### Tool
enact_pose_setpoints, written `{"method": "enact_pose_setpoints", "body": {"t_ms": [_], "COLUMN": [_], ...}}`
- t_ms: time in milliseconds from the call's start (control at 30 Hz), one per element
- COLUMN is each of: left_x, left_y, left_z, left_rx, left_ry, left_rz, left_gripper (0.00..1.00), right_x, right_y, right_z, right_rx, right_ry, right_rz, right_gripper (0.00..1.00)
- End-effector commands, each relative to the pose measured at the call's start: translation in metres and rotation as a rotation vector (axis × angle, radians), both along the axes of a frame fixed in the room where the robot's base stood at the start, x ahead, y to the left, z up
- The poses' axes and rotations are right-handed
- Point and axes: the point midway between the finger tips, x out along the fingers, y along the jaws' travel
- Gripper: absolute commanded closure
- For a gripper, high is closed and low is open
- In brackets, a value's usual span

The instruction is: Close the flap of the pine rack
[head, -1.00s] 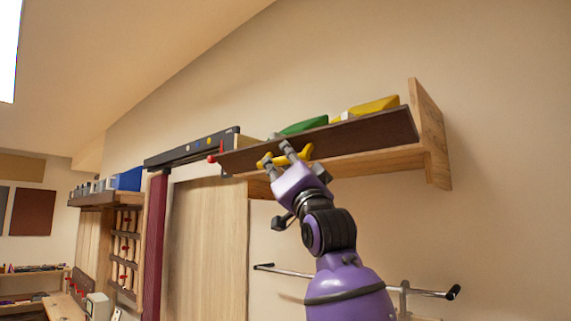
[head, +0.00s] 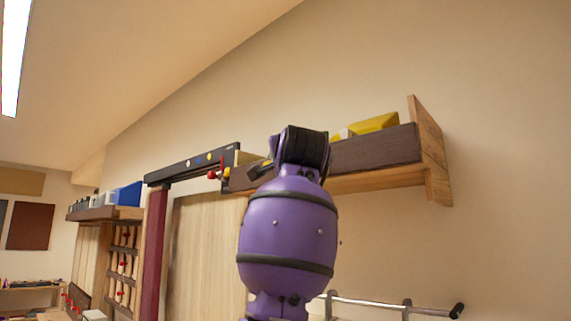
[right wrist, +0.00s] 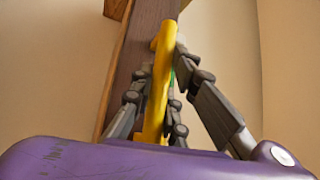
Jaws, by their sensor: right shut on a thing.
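The pine rack (head: 433,150) is mounted high on the wall. Its dark brown flap (head: 385,150) runs along its front and looks close to upright. The flap also shows in the right wrist view (right wrist: 134,60), with a yellow bar handle (right wrist: 157,95) on its face. My right gripper (right wrist: 162,68) is shut on this handle, with fingers on both sides of it. In the head view my purple right arm hides most of the gripper, the handle and the flap's middle. My left gripper is in neither view.
A yellow item (head: 375,124) sits in the rack behind the flap. A dark rail with a red knob (head: 212,175) is just left of the rack. A metal bar (head: 390,308) is below. A shelf with a blue box (head: 127,194) stands further left.

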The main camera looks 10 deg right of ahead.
Motion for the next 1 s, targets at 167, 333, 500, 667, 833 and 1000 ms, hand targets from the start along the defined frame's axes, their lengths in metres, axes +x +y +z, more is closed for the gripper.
{"method": "enact_pose_setpoints", "body": {"t_ms": [167, 333, 500, 667, 833, 1000], "left_x": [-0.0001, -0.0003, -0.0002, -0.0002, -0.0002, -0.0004], "left_y": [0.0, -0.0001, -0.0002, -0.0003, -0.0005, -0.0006], "left_z": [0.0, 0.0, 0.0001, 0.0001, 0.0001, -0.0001], "left_rx": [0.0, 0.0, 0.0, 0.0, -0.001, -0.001], "left_ry": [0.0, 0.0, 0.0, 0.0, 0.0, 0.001], "left_rz": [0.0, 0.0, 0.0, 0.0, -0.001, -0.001], "left_gripper": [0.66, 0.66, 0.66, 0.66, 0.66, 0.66], "right_x": [0.0008, 0.0015, 0.0014, 0.001, 0.001, 0.0015], "right_y": [-0.0027, -0.0035, -0.0039, -0.0043, -0.0042, -0.0035], "right_z": [0.0029, 0.0033, 0.0037, 0.0043, 0.0043, 0.0035], "right_rx": [0.032, 0.046, 0.047, 0.047, 0.047, 0.047], "right_ry": [0.027, 0.036, 0.036, 0.034, 0.034, 0.035], "right_rz": [-0.003, -0.003, -0.003, -0.003, -0.003, -0.002], "right_gripper": [1.0, 1.0, 1.0, 1.0, 0.66, 0.66]}}
